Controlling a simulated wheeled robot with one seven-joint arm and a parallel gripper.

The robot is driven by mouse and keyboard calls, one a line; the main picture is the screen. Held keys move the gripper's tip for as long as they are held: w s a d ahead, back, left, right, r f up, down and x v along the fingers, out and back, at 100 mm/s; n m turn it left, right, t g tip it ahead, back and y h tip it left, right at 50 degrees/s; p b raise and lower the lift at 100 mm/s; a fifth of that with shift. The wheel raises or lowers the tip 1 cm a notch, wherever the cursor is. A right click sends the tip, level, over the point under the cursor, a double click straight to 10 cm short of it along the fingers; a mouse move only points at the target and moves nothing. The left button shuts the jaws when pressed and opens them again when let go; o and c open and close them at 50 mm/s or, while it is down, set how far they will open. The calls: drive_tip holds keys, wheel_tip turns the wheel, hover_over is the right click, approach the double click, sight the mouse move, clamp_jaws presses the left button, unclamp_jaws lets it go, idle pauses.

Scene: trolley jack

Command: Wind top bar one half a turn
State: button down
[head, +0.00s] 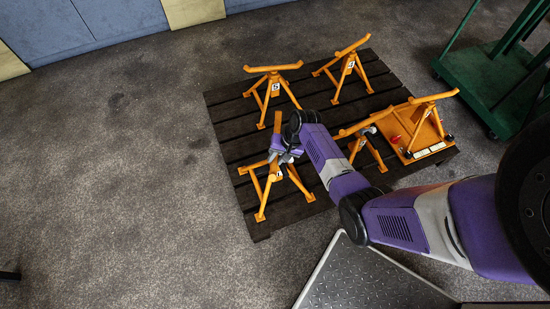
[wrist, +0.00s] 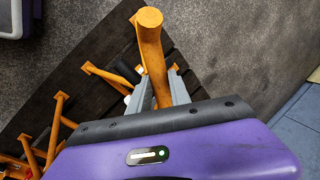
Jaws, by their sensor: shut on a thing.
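Top bar one (head: 277,121) is an orange bar on the front left orange stand (head: 261,193), which bears a small white label. In the head view it points away toward the back of the pallet, while the other stands' bars run more across. My gripper (head: 281,154) is shut on this bar from above. In the wrist view the bar (wrist: 151,40) passes between the two grey fingers of my gripper (wrist: 160,90), its rounded end sticking out beyond them. The bar's other end is hidden under my gripper's body.
The stand is on a dark slatted pallet (head: 226,112). Other orange stands stand behind (head: 273,87) (head: 347,68) and to the right (head: 366,140). The floor at left is clear.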

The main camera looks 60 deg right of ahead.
drive_tip(key=n, duration=0.1)
drive_tip(key=s+d+n, duration=0.1)
drive_tip(key=n, duration=0.1)
drive_tip(key=shift+s+d+g+y+b, duration=0.2)
drive_tip(key=shift+g+y+b, duration=0.1)
drive_tip(key=shift+y, duration=0.1)
drive_tip(key=n, duration=0.1)
drive_tip(key=d+n+b, duration=0.1)
drive_tip(key=shift+s+d+f+n+g+y, duration=0.1)
drive_tip(key=shift+s+d+n+g+y, duration=0.1)
drive_tip(key=shift+s+n+g+y, duration=0.15)
drive_tip(key=shift+s+d+n+g+y+b, duration=0.2)
drive_tip(key=shift+d+n+g+b, duration=0.4)
drive_tip(key=shift+n, duration=0.75)
drive_tip(key=shift+s+d+n+g+y+b, duration=0.1)
drive_tip(key=shift+s+d+n+g+b, duration=0.15)
drive_tip(key=shift+d+n+b, duration=0.85)
drive_tip(key=shift+a+n, duration=0.2)
drive_tip(key=shift+n, duration=0.1)
drive_tip(key=c, duration=1.2)
unclamp_jaws()
drive_tip(key=p+v, duration=0.2)
drive_tip(key=v, duration=0.6)
drive_tip(key=shift+w, duration=0.1)
